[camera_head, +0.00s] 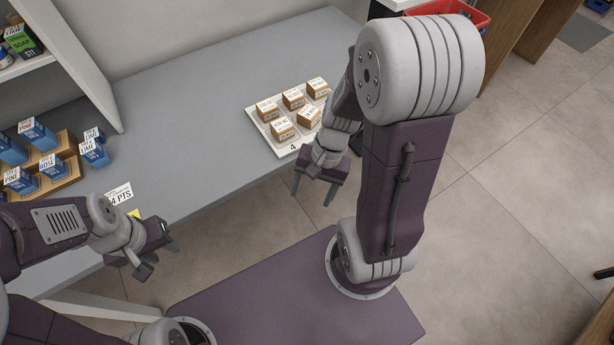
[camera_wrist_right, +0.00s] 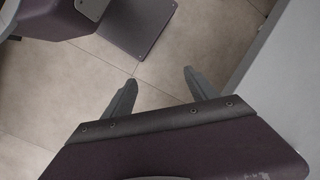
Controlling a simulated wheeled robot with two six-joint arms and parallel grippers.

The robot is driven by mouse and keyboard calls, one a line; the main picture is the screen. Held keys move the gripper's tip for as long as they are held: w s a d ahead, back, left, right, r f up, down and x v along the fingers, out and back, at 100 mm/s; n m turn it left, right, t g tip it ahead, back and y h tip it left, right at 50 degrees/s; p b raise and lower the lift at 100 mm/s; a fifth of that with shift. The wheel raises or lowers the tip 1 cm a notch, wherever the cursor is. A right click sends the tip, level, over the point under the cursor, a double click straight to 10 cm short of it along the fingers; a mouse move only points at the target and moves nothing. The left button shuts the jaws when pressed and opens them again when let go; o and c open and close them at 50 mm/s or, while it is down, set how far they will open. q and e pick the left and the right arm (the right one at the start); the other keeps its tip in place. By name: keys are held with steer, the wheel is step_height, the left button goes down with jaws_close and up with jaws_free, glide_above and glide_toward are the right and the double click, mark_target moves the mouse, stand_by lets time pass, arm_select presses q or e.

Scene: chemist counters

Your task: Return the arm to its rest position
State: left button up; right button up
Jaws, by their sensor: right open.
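My right gripper (camera_head: 312,195) hangs just off the front edge of the grey counter (camera_head: 200,118), below the white tray in the head view. Its two fingers are spread with nothing between them. The right wrist view also shows this open gripper (camera_wrist_right: 161,77), with bare floor tiles beyond its fingers. My right arm is bent, with its elbow raised high at the right of the head view. My left gripper (camera_head: 153,262) is at the lower left, near the counter's front edge. I cannot tell how far its jaws are apart, and I see nothing held in it.
A white tray (camera_head: 257,124) with several small brown-and-white boxes sits near the counter's front edge. Blue boxes (camera_head: 95,152) stand at the left by a "4 PTS" card (camera_head: 119,194). A red basket (camera_head: 462,12) is at the back. The floor at right (camera_head: 490,240) is clear.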

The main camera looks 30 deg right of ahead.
steer(key=n+h, duration=0.1)
steer(key=n, duration=0.1)
steer(key=w+n+t+h, duration=0.1)
steer(key=n, duration=0.2)
steer(key=w+r+n+h, duration=0.1)
steer(key=n, duration=0.2)
steer(key=shift+w+a+t, duration=0.15)
steer(key=shift+a+t, duration=0.25)
step_height(320, 180, up, 11)
steer(key=p, duration=1)
steer(key=shift+f+p, duration=0.2)
steer(key=shift+p, duration=0.15)
